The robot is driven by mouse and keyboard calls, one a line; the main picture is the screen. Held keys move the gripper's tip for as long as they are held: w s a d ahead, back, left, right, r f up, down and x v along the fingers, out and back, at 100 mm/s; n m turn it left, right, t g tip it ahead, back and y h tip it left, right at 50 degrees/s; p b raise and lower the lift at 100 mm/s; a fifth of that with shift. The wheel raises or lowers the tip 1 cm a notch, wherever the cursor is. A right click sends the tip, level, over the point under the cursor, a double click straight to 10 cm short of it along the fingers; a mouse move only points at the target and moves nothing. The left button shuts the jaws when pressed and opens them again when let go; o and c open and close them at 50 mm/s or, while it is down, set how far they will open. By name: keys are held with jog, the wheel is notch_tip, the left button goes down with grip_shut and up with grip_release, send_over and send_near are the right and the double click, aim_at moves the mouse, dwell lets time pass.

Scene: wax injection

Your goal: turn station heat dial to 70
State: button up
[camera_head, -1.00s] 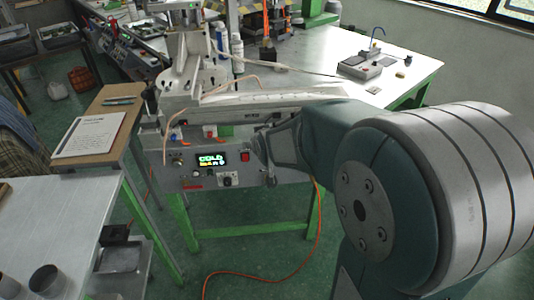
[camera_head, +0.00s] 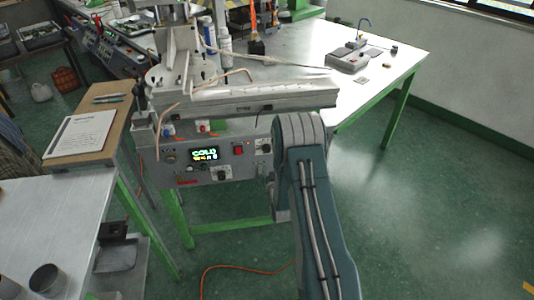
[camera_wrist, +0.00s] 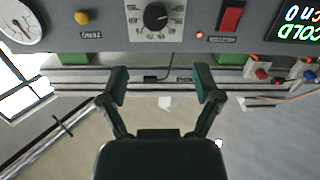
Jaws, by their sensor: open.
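A black dial (camera_wrist: 156,17) with a scale around it is at the top middle of the wrist view, on the grey station panel (camera_wrist: 185,35). In the head view this dial (camera_head: 264,146) shows just left of my arm, right of a red switch (camera_head: 238,150). Its exact setting is too small to read. My gripper (camera_wrist: 161,88) is open and empty, its two fingers apart below the dial in the picture and not touching it. In the head view my gripper is hidden behind my arm. The station display (camera_head: 204,154) reads COLD; it appears upside down in the wrist view (camera_wrist: 296,22).
A second knob (camera_head: 222,174) sits low on the panel. In the wrist view a round gauge (camera_wrist: 20,25) and a yellow button (camera_wrist: 82,17) lie left of the dial. A wooden board with a paper (camera_head: 80,134) stands left of the station. An orange cable (camera_head: 225,267) lies on the floor.

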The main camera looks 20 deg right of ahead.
aim_at(267, 151)
jog(key=shift+t, duration=0.3)
jog(key=x, duration=0.3)
jog(key=f+x, duration=0.1)
jog(key=x, duration=0.6)
jog(key=shift+s+d+f, duration=0.1)
jog(key=shift+d+f, duration=0.15)
jog(key=shift+f, duration=0.15)
grip_shut()
